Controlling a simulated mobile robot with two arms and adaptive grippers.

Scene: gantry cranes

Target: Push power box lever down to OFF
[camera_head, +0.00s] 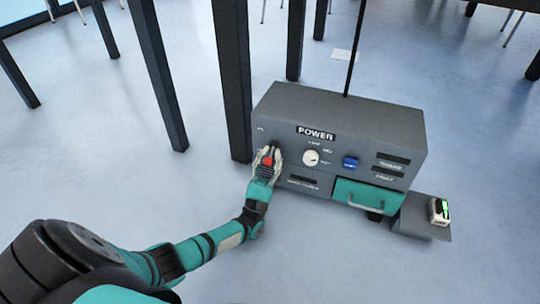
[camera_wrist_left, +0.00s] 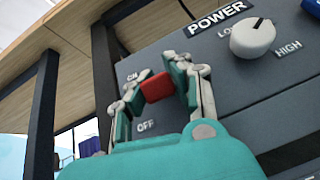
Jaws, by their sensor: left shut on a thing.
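The grey power box (camera_head: 330,108) stands in the middle right of the head view, with a POWER label on its front. Its red lever (camera_head: 267,161) is at the left of the front face. In the left wrist view the red lever (camera_wrist_left: 156,87) sits between the ON and OFF marks. My left gripper (camera_head: 267,157) is at the lever, and in the left wrist view its fingers (camera_wrist_left: 160,85) are closed around the red handle from both sides. The lever's base is partly hidden by the fingers.
A white knob (camera_head: 311,158) and a blue button (camera_head: 350,162) are right of the lever. A teal drawer (camera_head: 366,197) with a handle is below them. Dark posts (camera_head: 232,80) stand behind the gripper.

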